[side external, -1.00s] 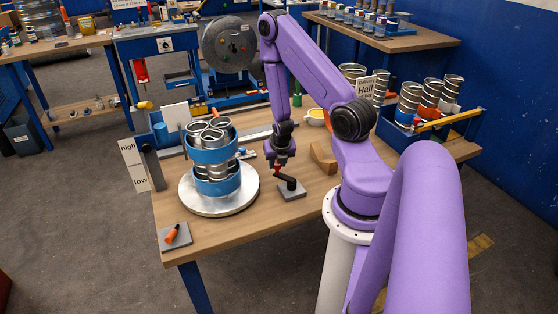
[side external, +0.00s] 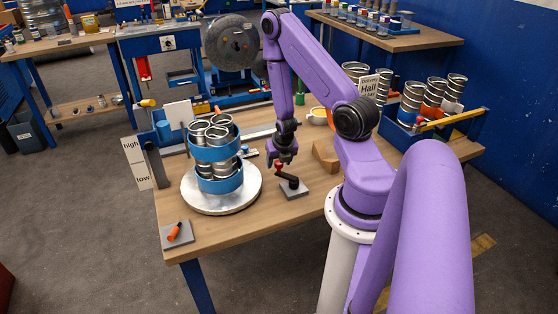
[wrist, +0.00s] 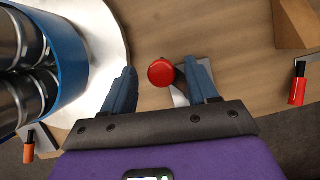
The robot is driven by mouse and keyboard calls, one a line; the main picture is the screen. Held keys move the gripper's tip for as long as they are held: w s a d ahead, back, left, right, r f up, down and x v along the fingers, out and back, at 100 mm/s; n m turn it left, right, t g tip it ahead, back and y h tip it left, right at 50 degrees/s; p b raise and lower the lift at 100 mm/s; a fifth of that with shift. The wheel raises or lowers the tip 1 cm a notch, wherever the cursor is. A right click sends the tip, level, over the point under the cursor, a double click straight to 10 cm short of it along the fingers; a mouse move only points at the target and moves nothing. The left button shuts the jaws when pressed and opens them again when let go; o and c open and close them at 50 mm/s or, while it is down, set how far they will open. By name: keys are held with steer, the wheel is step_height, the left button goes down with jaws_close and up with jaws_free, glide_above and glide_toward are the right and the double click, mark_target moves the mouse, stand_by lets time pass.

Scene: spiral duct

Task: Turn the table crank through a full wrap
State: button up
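The crank (side external: 290,182) stands on a small grey base plate (side external: 296,191) on the bench. Its dark arm points back and left, with a red knob (side external: 278,163) upright at its end. My gripper (side external: 281,160) is over the knob. In the wrist view my gripper (wrist: 163,80) is open, and the red knob (wrist: 162,72) shows between the spread fingers, apart from both. The round silver turntable (side external: 240,198) lies left of the crank. It carries an upright bundle of metal ducts (side external: 222,132) held by blue bands (side external: 221,183).
A wooden block (side external: 325,155) sits right of the crank. An orange-handled tool (side external: 175,233) lies on a grey pad at the front left corner. High and low signs (side external: 137,160) stand at the left edge. The front of the bench is clear.

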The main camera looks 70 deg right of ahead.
steer(key=shift+s+d+m+g+h, duration=0.1)
steer(key=shift+d+m+g+h, duration=0.4)
steer(key=shift+m, duration=0.7)
steer(key=s+d+m+g+y, duration=0.35)
steer(key=s+m+g, duration=0.35)
steer(key=m, duration=1.3)
steer(key=s+r+v, duration=0.1)
steer(key=v, duration=1.6)
steer(key=shift+s+t, duration=0.4)
steer(key=shift+f, duration=0.1)
